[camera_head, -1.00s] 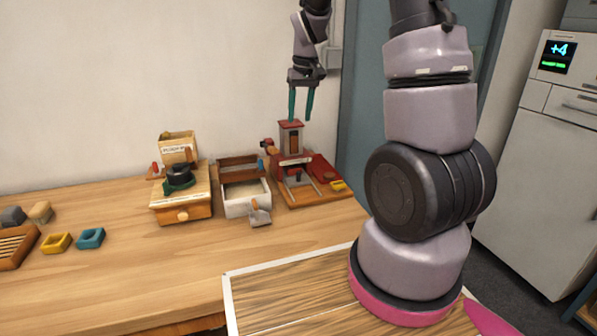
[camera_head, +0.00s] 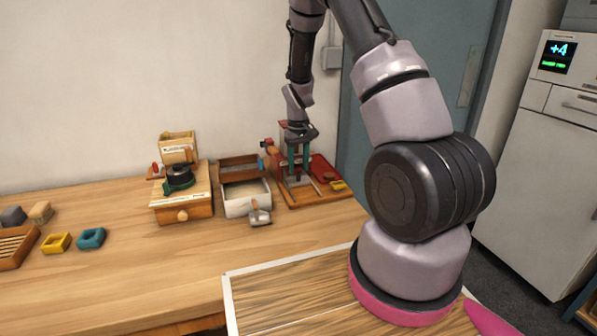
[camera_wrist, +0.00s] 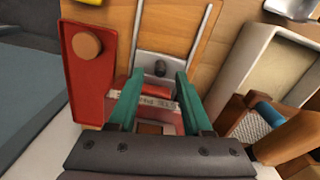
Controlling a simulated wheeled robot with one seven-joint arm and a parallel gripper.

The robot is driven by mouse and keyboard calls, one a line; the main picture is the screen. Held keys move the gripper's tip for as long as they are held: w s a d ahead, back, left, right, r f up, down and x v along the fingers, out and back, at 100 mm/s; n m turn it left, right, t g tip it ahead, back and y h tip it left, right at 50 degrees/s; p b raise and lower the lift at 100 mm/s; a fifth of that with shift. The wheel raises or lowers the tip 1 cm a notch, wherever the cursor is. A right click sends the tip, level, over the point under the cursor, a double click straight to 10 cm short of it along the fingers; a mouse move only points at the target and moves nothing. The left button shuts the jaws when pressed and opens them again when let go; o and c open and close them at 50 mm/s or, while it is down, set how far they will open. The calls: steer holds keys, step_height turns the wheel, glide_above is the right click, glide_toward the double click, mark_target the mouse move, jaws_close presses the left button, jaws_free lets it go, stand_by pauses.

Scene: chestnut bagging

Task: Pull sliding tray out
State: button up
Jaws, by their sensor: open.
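A wooden and red device (camera_head: 318,199) stands at the back right of the workbench. In the wrist view a grey metal plate with a dark knob (camera_wrist: 160,68) lies between two metal rails and looks like the sliding tray. A red block and a pale labelled strip (camera_wrist: 148,104) sit nearer the palm. My gripper (camera_head: 298,178) is over the device, pointing down. In the wrist view my gripper (camera_wrist: 160,76) is open, its two green fingers on either side of the block, tips near the plate. Whether the fingers touch anything cannot be told.
A red side tray with a round brown piece (camera_wrist: 88,45) lies beside the rails. A white-walled bin (camera_head: 238,207) with a scoop (camera_head: 259,215) stands left of the device, then a wooden drawer box (camera_head: 181,205).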

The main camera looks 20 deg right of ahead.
steer(key=shift+f, duration=1.15)
jaws_close()
stand_by(0.6)
